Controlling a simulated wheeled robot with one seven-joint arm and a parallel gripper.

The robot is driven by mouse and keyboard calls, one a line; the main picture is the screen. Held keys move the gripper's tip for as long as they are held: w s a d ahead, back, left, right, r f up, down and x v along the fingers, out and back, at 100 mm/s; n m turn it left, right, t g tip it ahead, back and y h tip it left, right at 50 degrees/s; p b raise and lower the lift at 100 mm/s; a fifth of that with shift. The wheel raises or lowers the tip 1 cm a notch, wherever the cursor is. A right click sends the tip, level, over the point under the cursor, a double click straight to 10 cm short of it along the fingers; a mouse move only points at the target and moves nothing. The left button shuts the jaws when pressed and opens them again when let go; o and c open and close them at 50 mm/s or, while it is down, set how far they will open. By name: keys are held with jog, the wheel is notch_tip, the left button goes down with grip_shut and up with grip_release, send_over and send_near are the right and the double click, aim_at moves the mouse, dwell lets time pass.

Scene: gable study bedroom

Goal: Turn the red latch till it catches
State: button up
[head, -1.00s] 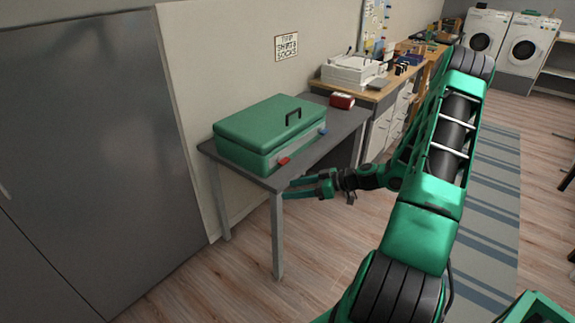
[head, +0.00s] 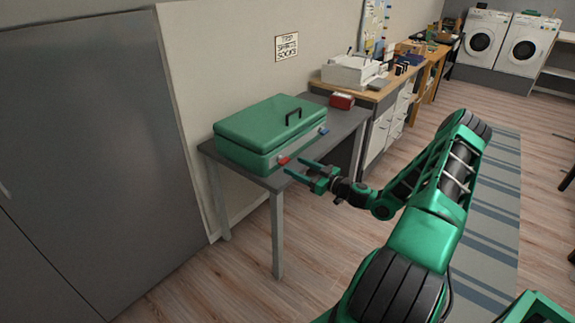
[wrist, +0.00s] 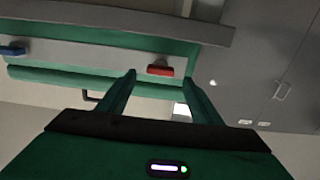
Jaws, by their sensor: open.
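A green case (head: 262,128) with a black handle lies on a grey table (head: 338,125). The red latch (head: 284,160) is on its front side, near the left end. A blue latch (head: 324,131) is at the right end of the same side. My gripper (head: 292,168) is open and empty, in front of the case near the red latch. In the wrist view the red latch (wrist: 160,69) shows between my two spread fingers (wrist: 158,88), beyond their tips. I cannot see contact. The blue latch (wrist: 14,49) is at the left edge there.
A small red box (head: 342,101) sits at the table's back right. A wooden desk (head: 378,94) with drawers and a white printer (head: 349,71) stands beyond. A grey cabinet (head: 85,150) is at left. The floor in front of the table is clear.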

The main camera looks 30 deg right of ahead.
aim_at(287, 162)
jog(key=shift+x, duration=2.35)
jog(key=c, duration=1.1)
